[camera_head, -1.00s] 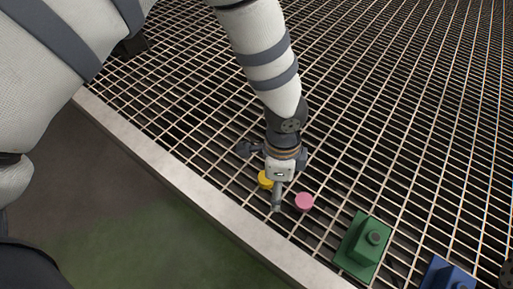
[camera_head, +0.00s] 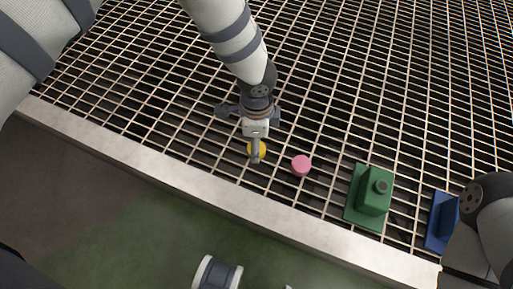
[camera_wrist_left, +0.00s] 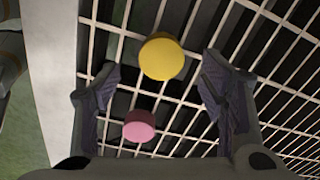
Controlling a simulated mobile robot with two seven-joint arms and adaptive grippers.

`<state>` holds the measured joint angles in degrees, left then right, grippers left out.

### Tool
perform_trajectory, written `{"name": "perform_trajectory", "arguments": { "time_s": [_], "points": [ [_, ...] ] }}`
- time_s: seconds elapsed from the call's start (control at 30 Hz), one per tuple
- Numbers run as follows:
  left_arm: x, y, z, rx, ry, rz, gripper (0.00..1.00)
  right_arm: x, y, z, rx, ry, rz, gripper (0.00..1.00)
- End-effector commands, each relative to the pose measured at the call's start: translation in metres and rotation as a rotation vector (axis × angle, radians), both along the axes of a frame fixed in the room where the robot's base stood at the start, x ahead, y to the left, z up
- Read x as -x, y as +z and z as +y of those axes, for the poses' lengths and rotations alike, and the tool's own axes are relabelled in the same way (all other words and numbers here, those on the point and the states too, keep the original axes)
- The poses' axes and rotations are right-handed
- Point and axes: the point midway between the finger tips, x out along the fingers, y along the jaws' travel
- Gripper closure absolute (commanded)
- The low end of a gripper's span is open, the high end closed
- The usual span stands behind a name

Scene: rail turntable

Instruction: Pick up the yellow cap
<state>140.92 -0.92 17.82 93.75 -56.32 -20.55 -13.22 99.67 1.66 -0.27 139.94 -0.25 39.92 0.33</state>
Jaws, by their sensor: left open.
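The yellow cap (camera_head: 263,151) lies on the metal grating, partly hidden by my left gripper (camera_head: 256,157) in the head view. In the left wrist view the round yellow cap (camera_wrist_left: 162,58) is fully visible, just beyond the fingertips and centred in the gap between them. There my left gripper (camera_wrist_left: 161,82) has its two fingers spread wide with nothing held. My right gripper is not in view.
A pink cap (camera_head: 301,166) lies to the right of the yellow one, and also shows in the wrist view (camera_wrist_left: 139,126). A green block on a base (camera_head: 373,198) and a blue piece (camera_head: 440,222) stand farther right. A pale metal edge (camera_head: 190,180) borders the grating in front.

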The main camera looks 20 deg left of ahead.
Motion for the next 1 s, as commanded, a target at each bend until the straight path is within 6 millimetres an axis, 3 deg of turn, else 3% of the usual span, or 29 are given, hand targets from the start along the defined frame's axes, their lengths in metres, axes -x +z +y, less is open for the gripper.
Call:
{"name": "perform_trajectory", "arguments": {
  "time_s": [0.03,0.13,0.37,0.53,0.87,1.0],
  "points": [
    [0.001,-0.015,0.001,0.001,0.001,0.006,0.35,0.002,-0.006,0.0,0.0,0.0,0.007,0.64],
    [0.0,-0.033,0.001,0.0,0.001,0.005,0.35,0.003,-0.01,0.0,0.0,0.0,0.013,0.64],
    [-0.001,-0.033,0.001,0.0,0.001,0.0,0.38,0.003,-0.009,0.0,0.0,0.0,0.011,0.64],
    [-0.001,-0.033,0.001,0.0,0.001,0.0,0.74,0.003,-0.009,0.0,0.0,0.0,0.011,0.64],
    [-0.001,-0.032,0.001,0.0,0.001,0.0,0.74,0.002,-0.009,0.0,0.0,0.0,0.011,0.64],
    [-0.002,-0.019,0.001,0.001,0.002,-0.001,0.74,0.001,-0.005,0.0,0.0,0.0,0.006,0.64]
  ]
}}
